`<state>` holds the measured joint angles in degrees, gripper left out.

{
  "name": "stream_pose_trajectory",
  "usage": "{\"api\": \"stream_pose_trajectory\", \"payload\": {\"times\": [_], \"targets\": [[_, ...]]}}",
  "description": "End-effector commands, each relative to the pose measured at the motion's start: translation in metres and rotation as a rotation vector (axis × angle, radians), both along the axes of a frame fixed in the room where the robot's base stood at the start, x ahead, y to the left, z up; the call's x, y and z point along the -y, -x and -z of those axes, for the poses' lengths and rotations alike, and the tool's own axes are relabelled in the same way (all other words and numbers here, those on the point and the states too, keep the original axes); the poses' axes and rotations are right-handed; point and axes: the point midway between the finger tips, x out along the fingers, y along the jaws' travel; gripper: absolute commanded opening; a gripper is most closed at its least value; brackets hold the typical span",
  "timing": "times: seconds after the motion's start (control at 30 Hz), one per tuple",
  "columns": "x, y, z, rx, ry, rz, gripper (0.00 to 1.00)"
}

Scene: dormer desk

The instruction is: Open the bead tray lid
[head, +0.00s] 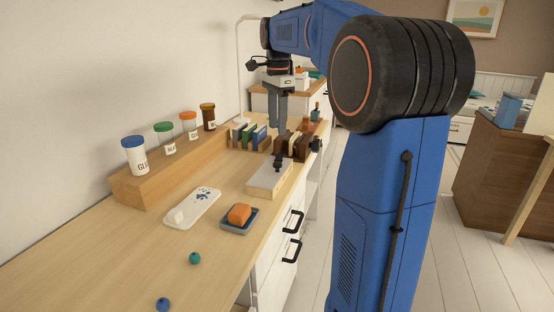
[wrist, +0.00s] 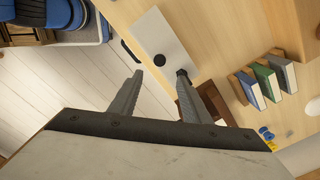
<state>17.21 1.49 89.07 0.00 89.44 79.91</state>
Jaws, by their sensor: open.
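A shallow light wooden box, which looks like the bead tray, stands near the desk's front edge with a pale flat lid (head: 268,178) on it. The lid also shows in the wrist view (wrist: 160,32). It lies shut, with a small black knob (head: 278,163) at its far end; the wrist view shows the knob (wrist: 158,60) too. My gripper (head: 275,126) is open, empty and pointing down, above the desk and beyond the box in the head view. In the wrist view the knob appears between and just past the fingertips (wrist: 160,74), apart from them. The box's inside is hidden.
Books (head: 252,136) and a dark wooden rack (head: 297,145) stand beyond the box. A wooden riser (head: 165,178) with several jars runs along the wall. A white paw-print tray (head: 192,207), an orange block on a dish (head: 238,222) and two beads (head: 194,258) lie nearer. The near desk is mostly clear.

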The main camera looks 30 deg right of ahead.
Motion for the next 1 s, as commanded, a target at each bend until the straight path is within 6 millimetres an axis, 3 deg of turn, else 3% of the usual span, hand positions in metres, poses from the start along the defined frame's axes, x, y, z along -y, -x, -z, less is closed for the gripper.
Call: {"api": "stream_pose_trajectory", "payload": {"times": [0.6,0.8,1.0], "targets": [[0.0,0.001,0.106,-0.002,0.0,-0.001,0.43],[0.0,0.0,0.124,0.0,0.0,-0.001,0.43],[0.0,0.001,0.129,-0.001,0.0,-0.001,0.43]]}}
